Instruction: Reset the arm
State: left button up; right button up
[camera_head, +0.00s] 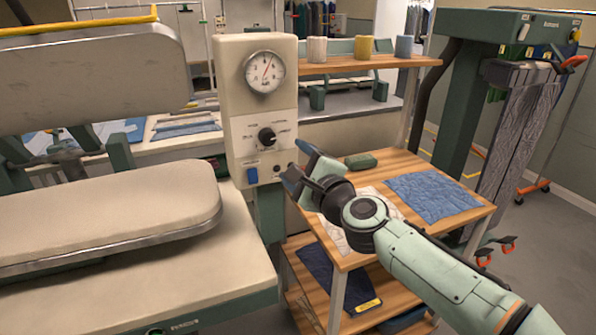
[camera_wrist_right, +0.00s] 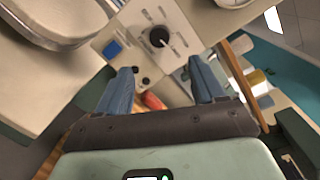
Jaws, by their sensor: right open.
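My right arm (camera_head: 425,262) reaches in from the lower right in the head view, over a wooden table. Its gripper (camera_head: 297,164) is open with blue fingertips, just right of the lower part of a control box (camera_head: 228,110). In the right wrist view the open gripper (camera_wrist_right: 163,82) has nothing gripped between its fingers. The box's black knob (camera_head: 267,136) and blue button (camera_head: 252,175) lie ahead; the knob (camera_wrist_right: 158,37) and button (camera_wrist_right: 112,49) also show in the wrist view. I cannot tell whether the fingertips touch the box. My left gripper is out of view.
A padded press (camera_head: 110,215) fills the left, its upper part (camera_head: 90,75) raised. The wooden table (camera_head: 410,166) holds a blue cloth (camera_head: 434,197) and a green item (camera_head: 361,161). Thread spools (camera_head: 364,47) stand on a shelf.

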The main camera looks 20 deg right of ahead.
jog(key=shift+s, duration=0.25)
